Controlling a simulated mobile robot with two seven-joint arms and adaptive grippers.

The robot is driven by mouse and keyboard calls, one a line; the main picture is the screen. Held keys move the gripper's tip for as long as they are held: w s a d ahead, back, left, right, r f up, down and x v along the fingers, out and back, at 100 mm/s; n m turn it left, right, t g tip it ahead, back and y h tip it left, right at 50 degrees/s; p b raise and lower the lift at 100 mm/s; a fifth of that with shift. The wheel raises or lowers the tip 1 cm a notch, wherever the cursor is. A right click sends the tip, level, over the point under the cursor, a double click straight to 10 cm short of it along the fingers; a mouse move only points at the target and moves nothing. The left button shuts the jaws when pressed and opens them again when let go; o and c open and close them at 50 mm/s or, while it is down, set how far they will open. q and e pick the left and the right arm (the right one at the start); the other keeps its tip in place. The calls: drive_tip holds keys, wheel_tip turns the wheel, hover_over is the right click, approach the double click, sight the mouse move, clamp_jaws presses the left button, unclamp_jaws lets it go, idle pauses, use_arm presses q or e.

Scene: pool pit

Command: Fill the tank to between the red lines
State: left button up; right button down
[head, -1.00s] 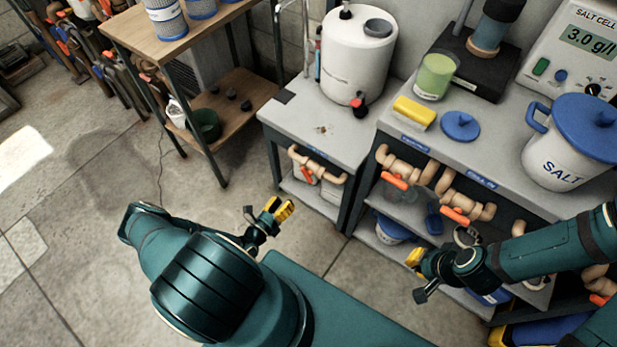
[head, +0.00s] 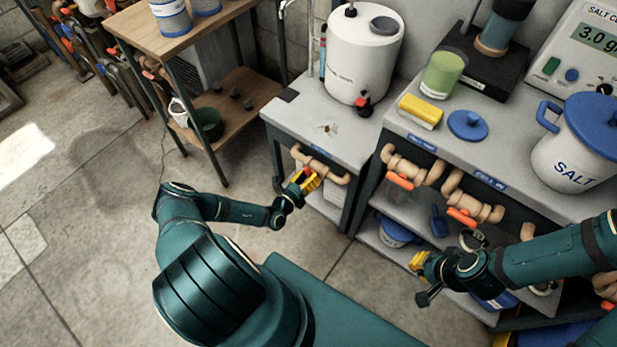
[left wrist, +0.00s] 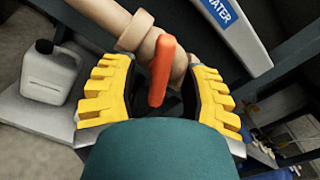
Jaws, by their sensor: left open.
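The white tank (head: 358,60) stands on the small grey bench, with a red and black tap low on its front. A thin upright strip with blue and red (head: 323,50) shows at its left; I cannot make out red lines or a level. Below the bench top runs a tan pipe (head: 328,172). My left gripper (head: 306,181) is at this pipe. In the left wrist view, its yellow fingers (left wrist: 160,90) are open on either side of an orange valve handle (left wrist: 162,70); contact is unclear. My right gripper (head: 419,264) hangs before the right bench, its fingers too small to judge.
The right bench carries a yellow sponge (head: 421,110), a blue lid (head: 468,125), a green jar (head: 442,74) and a salt pot (head: 572,150). Other pipes with orange handles (head: 399,181) run below it. A wooden shelf (head: 228,100) stands left. The floor between is clear.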

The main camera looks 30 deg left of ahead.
use_arm(q)
drive_tip(key=shift+c, duration=0.3)
clamp_jaws()
drive_tip(key=shift+r+m+p, duration=0.15)
drive_tip(key=shift+m+p, duration=0.95)
drive_tip(key=shift+m, duration=0.3)
drive_tip(key=shift+m+p, duration=1)
drive_tip(key=shift+m, duration=0.8)
